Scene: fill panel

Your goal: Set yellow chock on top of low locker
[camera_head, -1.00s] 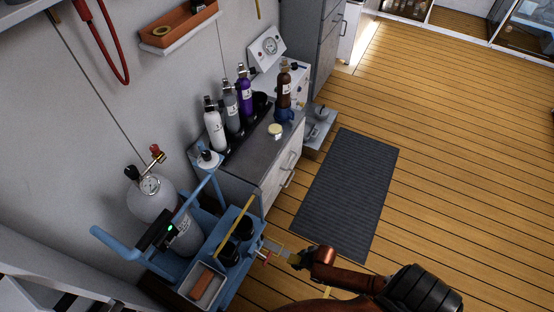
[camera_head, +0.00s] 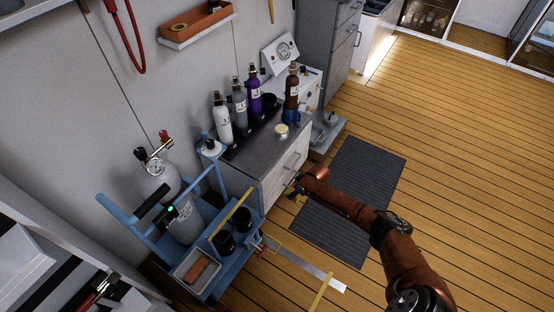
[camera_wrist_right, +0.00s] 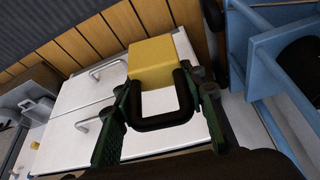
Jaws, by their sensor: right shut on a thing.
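The yellow chock (camera_wrist_right: 160,60) is a block between the fingers of my right gripper (camera_wrist_right: 158,84) in the right wrist view. The gripper is shut on it. In the head view my right gripper (camera_head: 293,187) is in front of the low locker's drawer front, below its top edge; the chock is hardly visible there. The low locker (camera_head: 252,154) has a dark grey top and a white front with handles. That front (camera_wrist_right: 82,98) lies behind the chock in the wrist view. My left gripper is not in view.
Bottles stand in a dark rack (camera_head: 238,146) along the wall side of the top. A small round jar (camera_head: 281,130) and a brown bottle (camera_head: 291,88) stand farther back. A blue cart (camera_head: 228,262) with a gas cylinder is near. The top's front part is bare.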

